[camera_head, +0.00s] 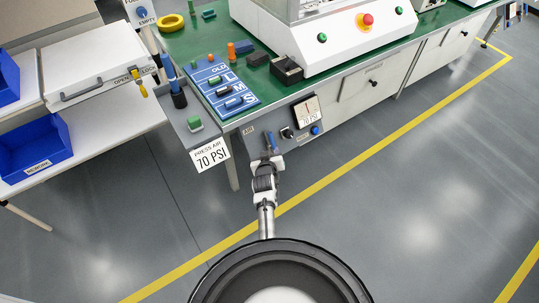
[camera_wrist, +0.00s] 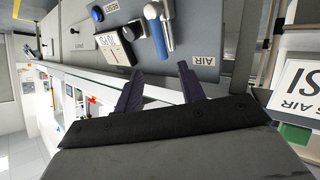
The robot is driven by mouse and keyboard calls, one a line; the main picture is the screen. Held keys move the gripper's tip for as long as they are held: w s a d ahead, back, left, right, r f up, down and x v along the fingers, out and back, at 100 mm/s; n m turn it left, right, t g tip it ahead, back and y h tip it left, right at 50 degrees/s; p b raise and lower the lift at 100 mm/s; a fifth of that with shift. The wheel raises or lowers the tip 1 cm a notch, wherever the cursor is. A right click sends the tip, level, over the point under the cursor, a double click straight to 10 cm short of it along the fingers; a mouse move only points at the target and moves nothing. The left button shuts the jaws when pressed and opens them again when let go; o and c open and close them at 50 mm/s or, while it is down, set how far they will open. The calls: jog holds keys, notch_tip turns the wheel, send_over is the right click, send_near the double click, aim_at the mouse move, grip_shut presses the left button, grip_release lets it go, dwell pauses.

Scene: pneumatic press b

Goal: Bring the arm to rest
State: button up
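My arm reaches forward from the bottom of the head view, with my gripper (camera_head: 272,158) at the front panel of the green-topped bench (camera_head: 213,45). In the wrist view my gripper (camera_wrist: 162,70) has its two dark fingers spread, with an empty gap between them. A blue-handled lever (camera_wrist: 154,22) on the grey panel marked AIR lies just beyond the fingertips. The lever also shows in the head view (camera_head: 270,140), close to my gripper. I cannot tell from these views how near the fingertips are to it in depth.
A gauge (camera_head: 307,110) and a blue reset button (camera_head: 315,131) sit right of the lever. A grey shelf with a 70 PSI sign (camera_head: 212,154) juts out on the left. A white table with a blue bin (camera_head: 40,150) stands further left. The floor (camera_head: 400,200) at right is clear.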

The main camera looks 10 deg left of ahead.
jog(key=shift+s+r, duration=0.1)
jog(key=shift+s, duration=0.1)
dwell(0.5)
